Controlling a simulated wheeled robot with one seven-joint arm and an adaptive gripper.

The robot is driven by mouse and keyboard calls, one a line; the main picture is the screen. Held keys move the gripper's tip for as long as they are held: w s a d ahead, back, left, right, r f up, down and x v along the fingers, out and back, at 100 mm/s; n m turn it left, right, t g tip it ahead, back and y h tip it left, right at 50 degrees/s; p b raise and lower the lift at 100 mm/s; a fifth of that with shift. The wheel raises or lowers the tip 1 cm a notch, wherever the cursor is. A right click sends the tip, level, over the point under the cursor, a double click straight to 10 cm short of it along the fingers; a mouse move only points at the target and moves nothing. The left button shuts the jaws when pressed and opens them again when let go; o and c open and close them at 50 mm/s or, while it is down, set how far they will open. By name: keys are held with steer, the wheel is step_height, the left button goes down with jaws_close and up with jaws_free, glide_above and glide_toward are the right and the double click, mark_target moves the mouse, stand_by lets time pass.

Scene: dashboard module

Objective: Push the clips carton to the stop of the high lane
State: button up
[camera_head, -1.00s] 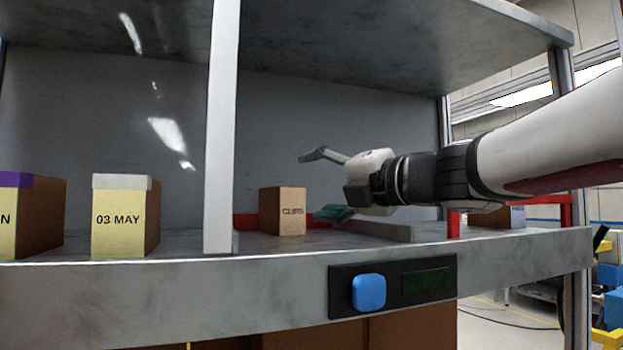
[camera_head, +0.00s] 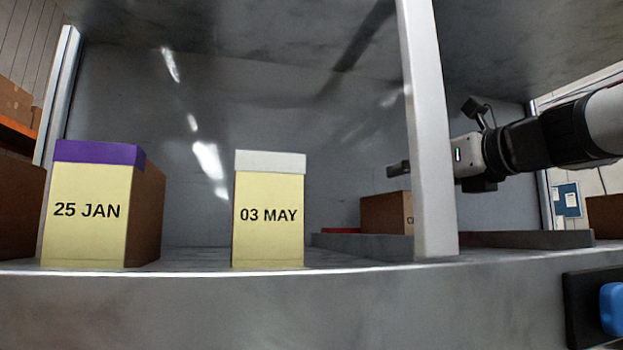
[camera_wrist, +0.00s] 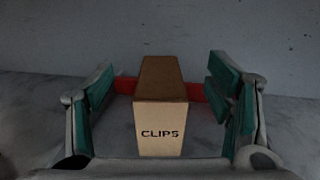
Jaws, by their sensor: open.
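The clips carton (camera_wrist: 160,115) is a brown box with a pale face marked CLIPS. In the wrist view it stands upright between the two open fingers of my gripper (camera_wrist: 160,82), with a gap on each side. A red strip (camera_wrist: 207,92) shows behind it on both sides; I cannot tell if they touch. In the head view the carton (camera_head: 384,213) is partly hidden by a pale upright post, with my gripper (camera_head: 435,138) at its upper right, also partly behind the post. A red strip (camera_head: 342,230) shows left of the carton.
The pale post (camera_head: 429,130) stands at the shelf front. Cartons marked 25 JAN (camera_head: 87,212) and 03 MAY (camera_head: 268,218) stand left of it. A low grey rail (camera_head: 545,240) runs along the shelf. A blue button (camera_head: 612,308) is on the front edge.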

step_height(320, 180, down, 8)
steer(key=shift+f+b, duration=0.2)
steer(key=shift+b, duration=0.8)
steer(key=x, duration=0.7)
steer(key=shift+w+r+p, duration=0.2)
steer(key=shift+w+p, duration=0.05)
steer(key=shift+p, duration=0.05)
steer(key=shift+c, duration=0.5)
steer(key=c, duration=1.5)
